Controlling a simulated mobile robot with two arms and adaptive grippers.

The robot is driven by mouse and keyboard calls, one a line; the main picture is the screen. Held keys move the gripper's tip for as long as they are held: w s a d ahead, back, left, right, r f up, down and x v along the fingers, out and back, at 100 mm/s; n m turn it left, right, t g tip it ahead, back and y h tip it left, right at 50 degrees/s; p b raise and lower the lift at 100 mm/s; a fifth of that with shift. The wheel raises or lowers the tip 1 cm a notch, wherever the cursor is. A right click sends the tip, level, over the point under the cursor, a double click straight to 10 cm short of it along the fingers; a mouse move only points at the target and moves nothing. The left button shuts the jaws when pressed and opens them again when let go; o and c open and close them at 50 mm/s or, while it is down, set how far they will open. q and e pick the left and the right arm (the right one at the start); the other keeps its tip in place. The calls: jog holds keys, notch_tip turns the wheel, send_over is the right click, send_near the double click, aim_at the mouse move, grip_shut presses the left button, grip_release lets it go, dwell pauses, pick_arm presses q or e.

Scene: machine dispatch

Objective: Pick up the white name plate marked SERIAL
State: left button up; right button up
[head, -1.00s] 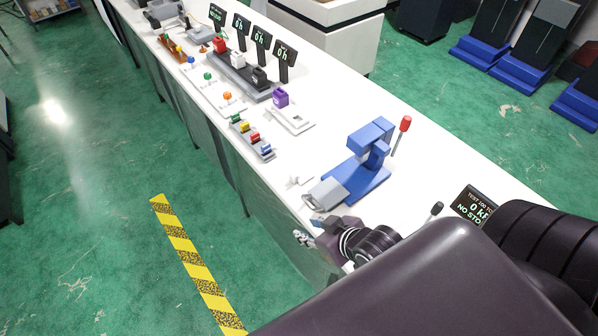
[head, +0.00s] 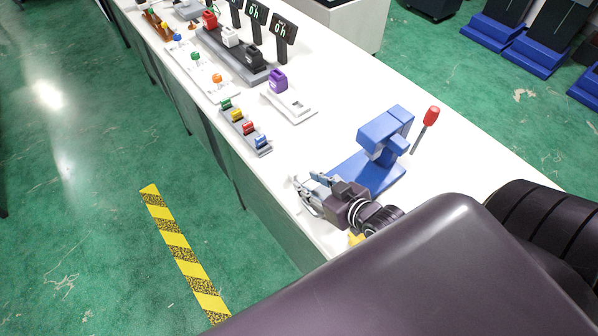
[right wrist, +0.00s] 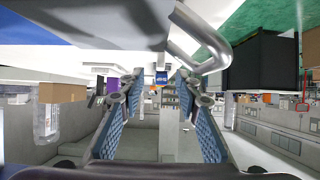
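I cannot make out a plate marked SERIAL in either current view. The place near the front edge where a small white piece showed earlier is now covered by my right gripper (head: 308,190). That gripper is low over the white table, in front of the blue press (head: 382,140). In the right wrist view its two blue-padded fingers (right wrist: 160,100) stand apart with nothing clearly held between them. A grey metal loop handle (right wrist: 222,52) is close beyond the right-hand finger there. My left gripper is not in view.
A red-knobbed lever (head: 431,117) stands beside the press. Bare table lies between tray and press.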

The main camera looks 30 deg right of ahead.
aim_at(293, 173)
jog(key=shift+x, duration=0.85)
jog(key=p+x, duration=0.1)
jog(key=x, duration=0.3)
jog(key=shift+w+a+r+p, duration=0.1)
jog(key=shift+w+r+p, duration=0.15)
jog(key=shift+r+p, duration=0.1)
jog(key=shift+w+f, duration=0.2)
jog(key=shift+c, duration=0.2)
jog(key=shift+c, duration=1.2)
grip_shut()
